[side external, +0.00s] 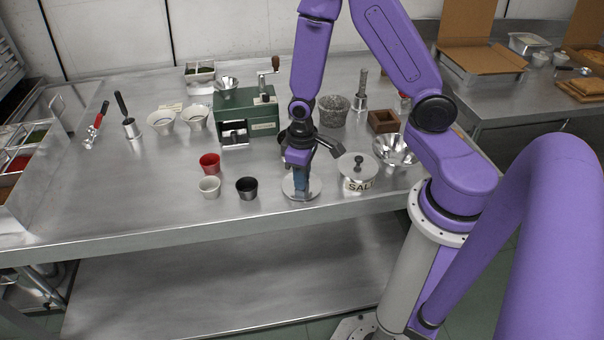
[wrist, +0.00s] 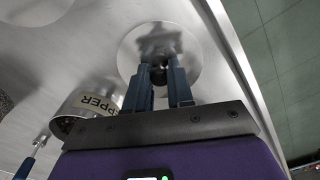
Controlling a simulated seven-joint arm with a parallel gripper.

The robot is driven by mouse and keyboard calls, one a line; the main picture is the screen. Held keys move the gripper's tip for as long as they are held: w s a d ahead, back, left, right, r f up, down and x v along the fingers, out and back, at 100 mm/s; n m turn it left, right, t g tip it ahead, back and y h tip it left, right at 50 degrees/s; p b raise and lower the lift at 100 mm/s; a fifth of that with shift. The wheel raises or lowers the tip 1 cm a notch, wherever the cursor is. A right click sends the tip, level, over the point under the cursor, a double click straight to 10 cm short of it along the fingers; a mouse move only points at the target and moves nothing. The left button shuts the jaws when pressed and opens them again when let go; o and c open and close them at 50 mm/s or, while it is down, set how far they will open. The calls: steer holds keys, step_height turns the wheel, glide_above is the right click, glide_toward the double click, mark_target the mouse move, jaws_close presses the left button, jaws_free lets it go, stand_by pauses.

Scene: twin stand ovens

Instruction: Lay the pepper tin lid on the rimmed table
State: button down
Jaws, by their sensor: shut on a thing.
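The pepper tin lid (side external: 313,190) is a round, shiny metal disc with a dark knob. My gripper (side external: 301,186) points down over it with its fingers shut on the knob, which also shows in the wrist view (wrist: 159,72). The lid (wrist: 185,40) looks level, at or just above the rimmed table (side external: 270,207) near its front edge; I cannot tell if it touches. The pepper tin (wrist: 97,101) stands open and lidless beside the lid in the wrist view.
The salt tin (side external: 358,184), with its knobbed lid on, stands close right of my gripper. A black cup (side external: 247,188), a white cup (side external: 209,187) and a red cup (side external: 210,163) stand to the left. A green grinder box (side external: 248,112) is behind. The front-left tabletop is clear.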

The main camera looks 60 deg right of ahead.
steer(key=shift+f, duration=0.3)
stand_by(0.5)
steer(key=c, duration=0.9)
jaws_free()
steer(key=shift+r, duration=3.55)
steer(key=s+a+r+n, duration=0.2)
steer(key=s+r+n, duration=0.2)
steer(key=s+r, duration=0.2)
steer(key=s+a+r+n, duration=0.3)
steer(key=s+r+n, duration=0.2)
steer(key=s, duration=0.6)
steer(key=shift+s+r+n, duration=0.15)
steer(key=shift+r+n, duration=0.15)
steer(key=shift+r, duration=0.3)
